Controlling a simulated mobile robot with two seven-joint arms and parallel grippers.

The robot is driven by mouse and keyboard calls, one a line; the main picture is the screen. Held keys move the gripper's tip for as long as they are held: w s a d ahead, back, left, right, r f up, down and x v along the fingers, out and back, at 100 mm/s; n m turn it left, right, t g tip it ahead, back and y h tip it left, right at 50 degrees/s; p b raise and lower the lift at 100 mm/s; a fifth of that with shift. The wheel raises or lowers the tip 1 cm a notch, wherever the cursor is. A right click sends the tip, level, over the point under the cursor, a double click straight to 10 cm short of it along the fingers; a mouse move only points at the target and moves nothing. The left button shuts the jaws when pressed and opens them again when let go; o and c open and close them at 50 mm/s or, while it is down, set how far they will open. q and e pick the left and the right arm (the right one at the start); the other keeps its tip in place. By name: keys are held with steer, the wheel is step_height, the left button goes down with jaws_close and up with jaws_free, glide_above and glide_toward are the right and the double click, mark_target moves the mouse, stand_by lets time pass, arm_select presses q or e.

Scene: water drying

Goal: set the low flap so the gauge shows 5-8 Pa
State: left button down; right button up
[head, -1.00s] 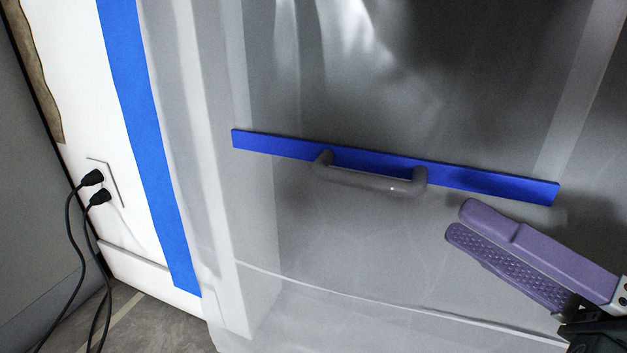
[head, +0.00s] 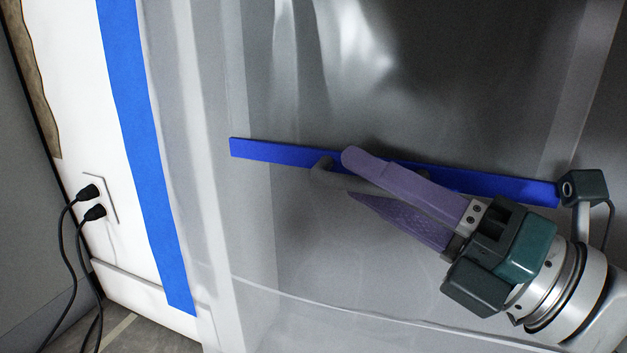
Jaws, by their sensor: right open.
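The low flap shows as a blue bar (head: 270,151) across a translucent plastic sheet, with a grey handle (head: 322,174) on it. My right gripper (head: 352,178) has two purple fingers and comes in from the right. It is open, with its fingertips at the handle, one finger above and one below in the picture. The fingers hide the right part of the handle, and I cannot tell whether they touch it. The gauge is not in view. My left gripper is not in view.
Plastic sheeting (head: 310,265) hangs over the opening. At left, blue tape (head: 140,150) runs down a white wall. Two black plugs with cords (head: 90,202) sit in a wall outlet. A strip of floor (head: 125,335) shows at bottom left.

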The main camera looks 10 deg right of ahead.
steer(key=shift+c, duration=0.3)
jaws_close()
stand_by(1.0)
